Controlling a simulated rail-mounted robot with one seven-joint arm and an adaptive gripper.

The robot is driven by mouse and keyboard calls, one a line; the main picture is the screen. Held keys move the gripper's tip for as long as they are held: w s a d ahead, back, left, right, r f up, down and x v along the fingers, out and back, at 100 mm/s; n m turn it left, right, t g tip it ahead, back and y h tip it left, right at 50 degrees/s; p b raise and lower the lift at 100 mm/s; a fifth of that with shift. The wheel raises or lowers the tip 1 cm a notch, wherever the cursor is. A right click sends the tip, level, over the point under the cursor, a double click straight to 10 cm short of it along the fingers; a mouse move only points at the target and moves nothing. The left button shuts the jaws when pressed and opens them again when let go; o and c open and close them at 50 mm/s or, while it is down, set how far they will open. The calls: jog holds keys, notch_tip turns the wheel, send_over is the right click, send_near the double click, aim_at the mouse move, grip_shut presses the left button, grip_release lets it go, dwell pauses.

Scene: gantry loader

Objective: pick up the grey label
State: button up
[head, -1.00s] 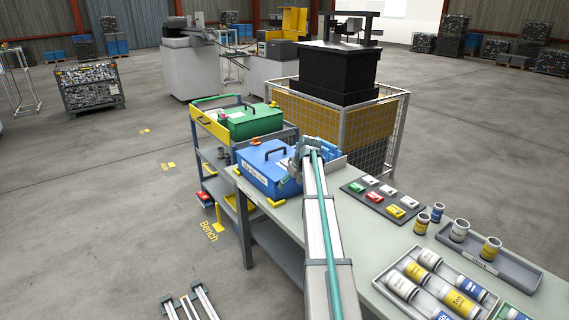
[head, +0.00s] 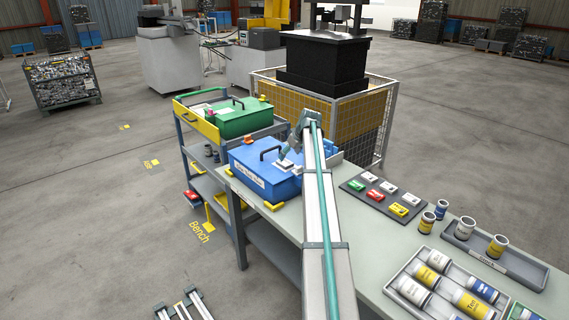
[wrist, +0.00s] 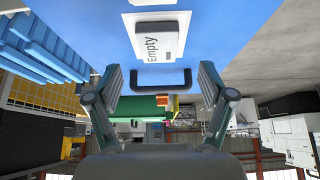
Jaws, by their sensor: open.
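The grey label (wrist: 158,41), a small block marked "Empty", lies on a white patch on the lid of the blue box in the wrist view. In the head view the label (head: 286,163) shows just below my gripper (head: 291,150), on the right part of the blue box (head: 262,181). In the wrist view my gripper (wrist: 160,75) is open and empty. Its fingers are apart, left and right of the label's line, and the label is beyond their tips. The contact between label and lid cannot be made out.
The box's black handle (wrist: 160,80) stands up near the fingers. A green box (head: 238,118) sits on the trolley behind. A dark board (head: 378,196) with coloured labels and trays of cans (head: 495,262) lie to the right on the bench.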

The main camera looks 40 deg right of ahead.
aim_at(284, 161)
jog(key=shift+p+x, duration=1.2)
jog(key=shift+x, duration=1.45)
jog(key=shift+d, duration=0.15)
jog(key=c, duration=1.1)
jog(key=shift+w+r, duration=0.1)
jog(key=shift+r, duration=0.05)
jog(key=shift+c, duration=0.2)
jog(key=shift+r, duration=0.4)
notch_tip(284, 161, up, 2)
jog(key=shift+r+b, duration=0.1)
jog(key=shift+b, duration=0.45)
jog(key=s+a+r+b, duration=0.2)
jog(key=s+a+r, duration=0.4)
jog(key=s+r, duration=0.6)
jog(key=shift+s+a+r, duration=0.2)
jog(key=shift+s+r, duration=0.05)
jog(key=shift+r, duration=0.7)
